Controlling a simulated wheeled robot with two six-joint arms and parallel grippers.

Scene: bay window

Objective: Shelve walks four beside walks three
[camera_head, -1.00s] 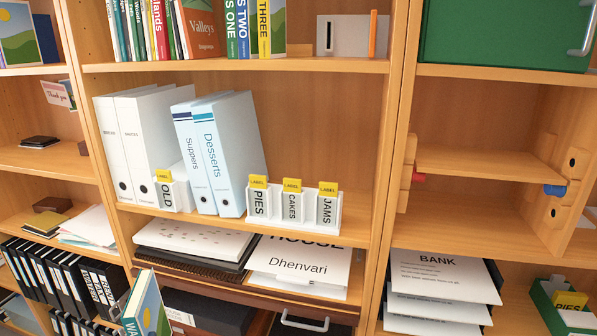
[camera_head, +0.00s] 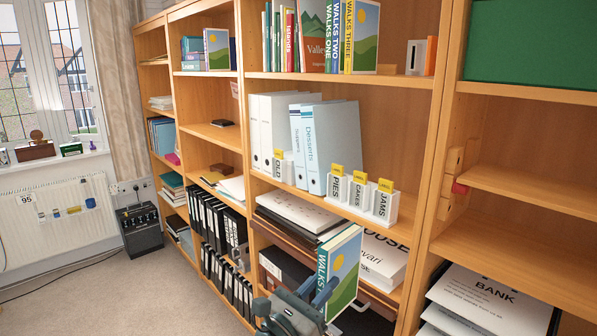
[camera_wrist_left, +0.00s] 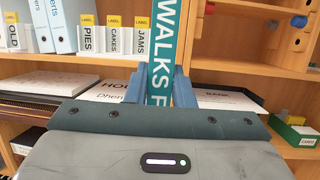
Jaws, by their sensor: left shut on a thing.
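My left gripper (camera_head: 300,303) is shut on a teal-spined book (camera_head: 338,273) at the bottom of the head view. Its spine starts "WALKS"; the rest is hidden by my gripper. The cover shows green hills and a yellow sun. In the left wrist view the book (camera_wrist_left: 162,48) stands upright between the blue fingers, its spine reading "WALKS F". It is in front of the bookcase, below the binder shelf. Walks Three (camera_head: 347,38), with a yellow spine, stands at the right end of the book row on the upper shelf, beside Walks Two (camera_head: 333,38). My right gripper is not in view.
A bookcase upright (camera_head: 440,150) stands right of this bay. A radiator (camera_head: 70,220) is at far left.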

